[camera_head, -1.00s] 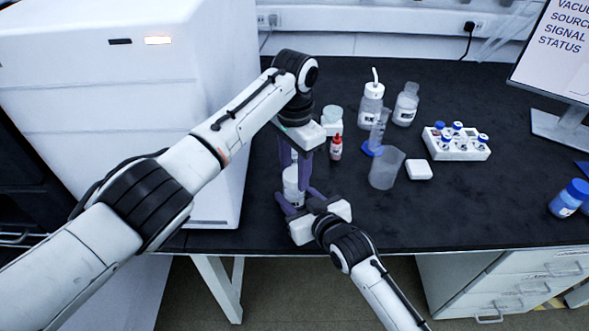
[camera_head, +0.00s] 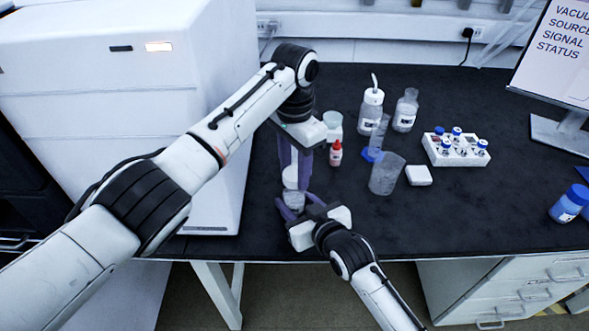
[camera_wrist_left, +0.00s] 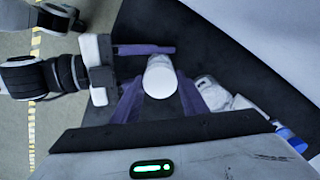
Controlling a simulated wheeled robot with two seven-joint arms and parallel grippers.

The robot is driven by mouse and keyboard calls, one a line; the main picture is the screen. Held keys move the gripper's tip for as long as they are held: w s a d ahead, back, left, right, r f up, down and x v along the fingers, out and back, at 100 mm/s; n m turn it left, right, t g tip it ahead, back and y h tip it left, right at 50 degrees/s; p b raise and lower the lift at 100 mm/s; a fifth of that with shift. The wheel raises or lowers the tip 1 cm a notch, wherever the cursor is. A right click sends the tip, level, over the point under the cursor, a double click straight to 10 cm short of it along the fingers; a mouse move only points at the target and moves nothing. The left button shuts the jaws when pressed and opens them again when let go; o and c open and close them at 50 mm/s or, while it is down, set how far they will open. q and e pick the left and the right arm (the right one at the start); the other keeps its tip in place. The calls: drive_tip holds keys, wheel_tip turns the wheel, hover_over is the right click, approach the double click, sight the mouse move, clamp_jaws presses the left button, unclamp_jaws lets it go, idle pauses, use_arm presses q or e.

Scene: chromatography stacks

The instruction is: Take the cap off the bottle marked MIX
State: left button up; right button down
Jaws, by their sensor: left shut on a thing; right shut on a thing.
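The white cap (camera_head: 290,178) is held between the purple fingers of my left gripper (camera_head: 292,170), which points down from above. The translucent bottle (camera_head: 294,200) stands below it near the front edge of the bench. My right gripper (camera_head: 296,207) is shut around the bottle from the front. The cap shows above the bottle's body, and whether a gap separates them is hard to tell. In the left wrist view the round white cap (camera_wrist_left: 160,80) sits between the left fingers and hides most of the bottle. I cannot read the bottle's label.
Close to the left arm are a red-capped dropper bottle (camera_head: 336,154) and a beaker (camera_head: 387,174). A wash bottle (camera_head: 371,108), a clear bottle (camera_head: 405,112) and a vial rack (camera_head: 433,154) stand behind. A large white machine (camera_head: 110,80) is at left.

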sight(294, 173)
use_arm(q)
drive_tip(key=shift+r, duration=0.1)
drive_tip(key=shift+r, duration=1.95)
use_arm(e)
drive_tip(key=c, duration=0.9)
unclamp_jaws()
